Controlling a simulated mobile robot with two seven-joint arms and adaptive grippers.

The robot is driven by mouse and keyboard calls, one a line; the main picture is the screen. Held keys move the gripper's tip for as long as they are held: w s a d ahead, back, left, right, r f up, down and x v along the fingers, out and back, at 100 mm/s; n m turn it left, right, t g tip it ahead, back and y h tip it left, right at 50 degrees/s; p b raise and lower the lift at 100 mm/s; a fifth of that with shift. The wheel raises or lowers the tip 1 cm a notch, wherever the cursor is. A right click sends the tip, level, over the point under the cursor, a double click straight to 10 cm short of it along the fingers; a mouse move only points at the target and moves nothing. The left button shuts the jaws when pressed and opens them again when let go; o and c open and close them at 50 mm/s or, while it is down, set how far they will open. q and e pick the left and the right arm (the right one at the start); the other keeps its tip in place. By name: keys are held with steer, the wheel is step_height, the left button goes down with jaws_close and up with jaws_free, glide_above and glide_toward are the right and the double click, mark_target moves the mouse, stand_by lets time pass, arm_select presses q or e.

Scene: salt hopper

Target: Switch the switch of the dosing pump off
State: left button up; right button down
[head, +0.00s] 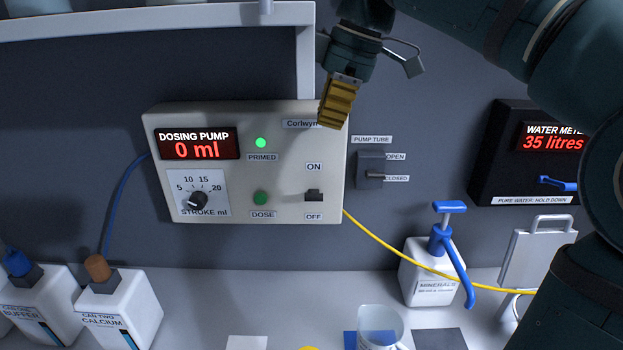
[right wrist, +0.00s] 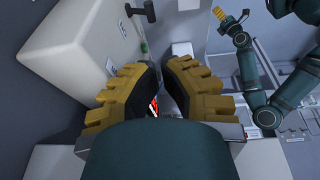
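The dosing pump (head: 228,113) is a cream box on the wall in the head view, its display lit at 0 ml. Its switch (head: 314,195) is a small black lever between the ON and OFF labels. It sits nearer OFF in the picture, but its exact setting is hard to tell. My right gripper (head: 335,103) has yellow fingers at the pump's upper right corner, above the switch and apart from it. In the right wrist view its fingers (right wrist: 163,72) have a narrow empty gap. My left gripper (right wrist: 228,19) is small in the right wrist view; its opening is unclear.
The pump tube lever (head: 374,175) is right of the pump, by CLOSED. A green PRIMED lamp (head: 261,143), DOSE button (head: 260,198) and stroke knob (head: 198,201) are on the panel. A water meter (head: 500,160) hangs at right. Cans and a cup (head: 381,328) stand on the counter below.

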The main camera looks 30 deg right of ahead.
mark_target(306, 199)
steer(key=d+b+x, duration=0.1)
steer(key=b+x, duration=0.2)
steer(key=x, duration=1.1)
steer(key=shift+b, duration=0.3)
steer(key=shift+f, duration=0.1)
